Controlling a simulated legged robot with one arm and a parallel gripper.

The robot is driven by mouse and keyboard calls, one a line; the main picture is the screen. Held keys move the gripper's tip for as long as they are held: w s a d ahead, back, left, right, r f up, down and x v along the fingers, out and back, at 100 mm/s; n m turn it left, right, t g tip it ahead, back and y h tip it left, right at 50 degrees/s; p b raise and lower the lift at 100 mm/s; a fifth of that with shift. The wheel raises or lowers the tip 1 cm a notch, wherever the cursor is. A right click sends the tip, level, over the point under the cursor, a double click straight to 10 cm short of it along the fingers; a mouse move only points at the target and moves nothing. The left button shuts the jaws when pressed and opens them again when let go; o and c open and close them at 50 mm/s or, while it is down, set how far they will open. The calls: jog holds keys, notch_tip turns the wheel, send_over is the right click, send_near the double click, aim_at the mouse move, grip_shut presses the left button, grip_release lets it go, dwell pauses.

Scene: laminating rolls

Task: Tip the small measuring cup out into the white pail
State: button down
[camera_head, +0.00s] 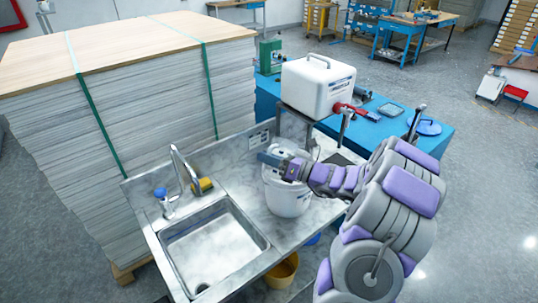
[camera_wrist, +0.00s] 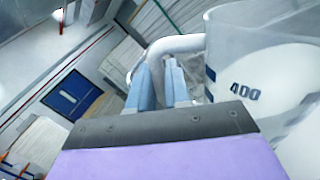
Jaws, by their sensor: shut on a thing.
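My gripper (camera_head: 270,159) is over the white pail (camera_head: 288,203), which stands on the metal counter right of the sink. In the wrist view my gripper's two blue-grey fingers (camera_wrist: 163,82) are shut on the white handle of a clear measuring cup (camera_wrist: 225,55). The cup carries dark marks and the number 400. The wrist view is strongly tilted. White shows behind the cup wall, and I cannot tell whether it is contents or the pail. In the head view the cup is too small and covered to make out clearly.
The sink (camera_head: 214,250) with its tap (camera_head: 182,170) is left of the pail. A white canister (camera_head: 318,86) with a red tap stands on a raised stand behind it. A tall strapped stack of sheets (camera_head: 130,100) fills the left. A yellow bucket (camera_head: 282,271) is below the counter.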

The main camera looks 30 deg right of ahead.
aim_at(275, 148)
jog(key=shift+r+p, duration=0.25)
jog(key=shift+p, duration=0.35)
jog(key=shift+d+m+p, duration=0.4)
jog(key=shift+m+p, duration=0.2)
jog(key=shift+p, duration=0.6)
jog(key=shift+w, duration=0.1)
jog(key=m+p, duration=0.1)
jog(key=p, duration=0.2)
jog(key=shift+r+t, duration=0.15)
jog(key=shift+t, duration=0.15)
jog(key=shift+w+d+f+m+p, duration=0.2)
jog(key=shift+m+p, duration=0.4)
jog(key=shift+p, duration=0.55)
jog(key=shift+s+d+f+m+p, duration=0.1)
jog(key=shift+d+m+p, duration=0.15)
jog(key=shift+m+p, duration=0.65)
jog(key=shift+d+f+t+p, duration=0.1)
jog(key=shift+f+t+p, duration=0.15)
jog(key=shift+p, duration=0.6)
jog(key=shift+w+d+r+m+h+p, duration=0.3)
jog(key=shift+d+m+p, duration=0.2)
jog(key=shift+p, duration=0.5)
jog(key=shift+d+r+m+p, duration=0.2)
jog(key=shift+m+p, duration=0.1)
jog(key=shift+p, duration=0.1)
jog(key=shift+w, duration=0.1)
